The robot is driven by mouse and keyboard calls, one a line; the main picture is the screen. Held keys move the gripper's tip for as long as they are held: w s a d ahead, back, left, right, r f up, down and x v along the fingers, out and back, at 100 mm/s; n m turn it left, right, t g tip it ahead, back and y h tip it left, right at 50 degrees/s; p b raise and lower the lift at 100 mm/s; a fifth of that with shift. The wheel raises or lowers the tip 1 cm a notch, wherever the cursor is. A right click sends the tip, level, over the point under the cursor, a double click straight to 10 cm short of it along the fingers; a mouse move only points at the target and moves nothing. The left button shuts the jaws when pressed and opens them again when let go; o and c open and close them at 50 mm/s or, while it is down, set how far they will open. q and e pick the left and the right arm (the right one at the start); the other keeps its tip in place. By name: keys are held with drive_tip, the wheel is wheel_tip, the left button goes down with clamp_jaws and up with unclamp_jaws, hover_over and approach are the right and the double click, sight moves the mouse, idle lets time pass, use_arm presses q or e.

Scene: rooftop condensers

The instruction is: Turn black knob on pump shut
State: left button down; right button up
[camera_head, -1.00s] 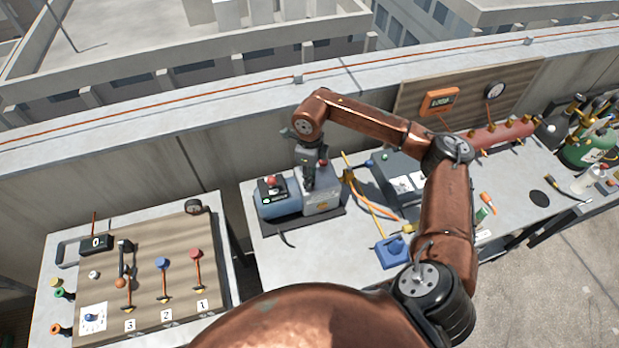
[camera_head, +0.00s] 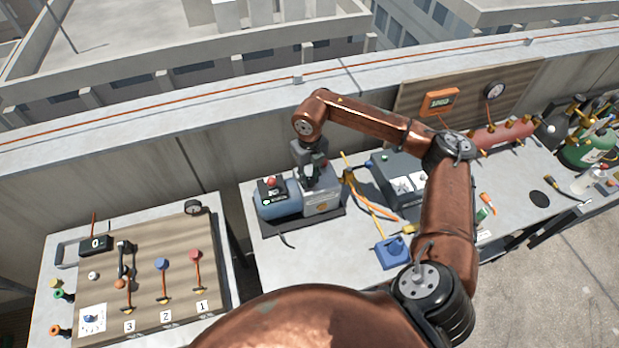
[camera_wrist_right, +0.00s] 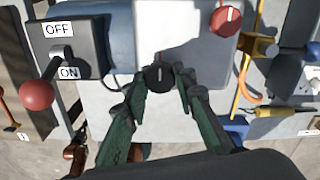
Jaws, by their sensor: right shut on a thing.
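The pump (camera_head: 279,205) is a blue and grey unit on a dark base on the middle table. Its black knob (camera_wrist_right: 158,78) shows in the right wrist view, on the pale top of the pump, with a light pointer mark on it. My right gripper (camera_wrist_right: 160,82) points down at the pump and is shut on the black knob, one green finger on each side. In the head view the right gripper (camera_head: 311,180) hides the knob. My left gripper is not in view.
A red knob (camera_wrist_right: 226,20) and an OFF/ON switch with a red ball lever (camera_wrist_right: 36,95) are close to the gripper. A board with several levers (camera_head: 150,270) stands left. A blue block (camera_head: 392,251) and a grey box (camera_head: 400,180) are at right.

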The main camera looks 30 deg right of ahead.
sight(310, 180)
idle(0.5)
drive_tip(key=o, duration=1.2)
drive_tip(key=shift+c, duration=0.2)
drive_tip(key=shift+r, duration=0.1)
wheel_tip(310, 180, up, 12)
